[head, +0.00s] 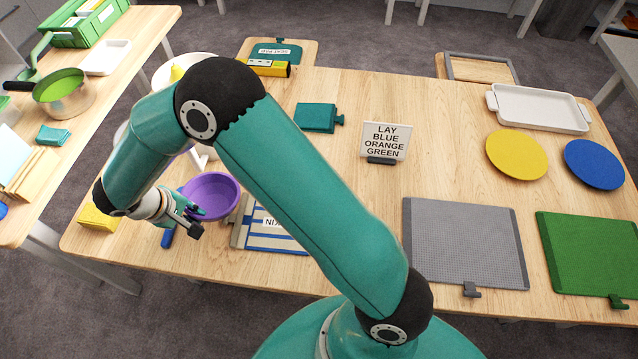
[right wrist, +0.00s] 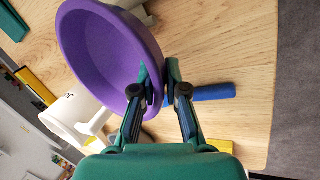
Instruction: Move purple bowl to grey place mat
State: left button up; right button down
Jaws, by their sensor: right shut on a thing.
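The purple bowl (head: 212,190) is at the left part of the wooden table, its open side up. My right gripper (head: 196,217) is shut on its rim. In the right wrist view the bowl (right wrist: 95,45) fills the upper left and its rim lies between the fingertips of my right gripper (right wrist: 160,82). I cannot tell whether the bowl is clear of the table. The grey place mat (head: 465,243) lies flat at the right front of the table, with nothing on it. My left gripper is not in view.
A blue-striped mat (head: 268,235) lies right of the bowl. A blue object (right wrist: 214,92) and a yellow block (head: 98,218) are close by. A sign (head: 384,141) stands mid-table. A green mat (head: 590,255) lies right of the grey one; yellow (head: 517,155) and blue (head: 594,164) discs lie behind.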

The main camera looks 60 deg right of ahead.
aim_at(465, 241)
jog(key=k, duration=2.15)
jog(key=z, duration=0.65)
jog(key=i, duration=1.05)
jog(key=u, duration=0.1)
